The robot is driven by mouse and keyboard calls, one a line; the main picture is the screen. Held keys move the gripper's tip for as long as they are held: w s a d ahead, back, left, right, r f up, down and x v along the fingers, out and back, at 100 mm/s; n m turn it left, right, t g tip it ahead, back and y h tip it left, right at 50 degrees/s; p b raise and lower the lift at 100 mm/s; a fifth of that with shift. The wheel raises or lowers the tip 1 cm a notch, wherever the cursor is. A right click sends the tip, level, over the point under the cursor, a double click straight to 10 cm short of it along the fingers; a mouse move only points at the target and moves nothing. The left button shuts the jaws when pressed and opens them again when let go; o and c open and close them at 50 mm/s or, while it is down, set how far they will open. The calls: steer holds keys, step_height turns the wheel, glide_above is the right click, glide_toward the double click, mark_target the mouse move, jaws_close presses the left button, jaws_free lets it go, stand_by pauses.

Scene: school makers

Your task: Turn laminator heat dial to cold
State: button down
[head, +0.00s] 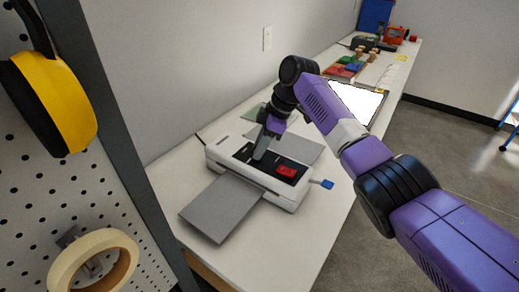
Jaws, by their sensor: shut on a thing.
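The laminator (215,156) is a white box with a black top panel, standing on the white bench. A grey sheet or tray (222,207) sticks out at its front. A red part (286,172) shows on the right of the panel, and a blue tab (327,184) sticks out at the right end. My gripper (260,156) points down onto the left-middle of the black panel, shut on what seems to be the heat dial. The fingers hide the dial, so its pointer and setting cannot be seen.
The white bench (312,238) runs away along the wall. Behind the laminator lie a bright white panel (357,102) and coloured blocks (345,68). A pegboard (60,190) with yellow ear muffs (66,104) and a tape roll (93,263) stands close at left.

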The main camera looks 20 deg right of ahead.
steer(key=shift+w+n+g+b, duration=0.1)
steer(key=shift+n+g+b, duration=0.45)
steer(key=shift+n, duration=0.55)
steer(key=c, duration=1.1)
jaws_free()
steer(key=shift+v, duration=3.9)
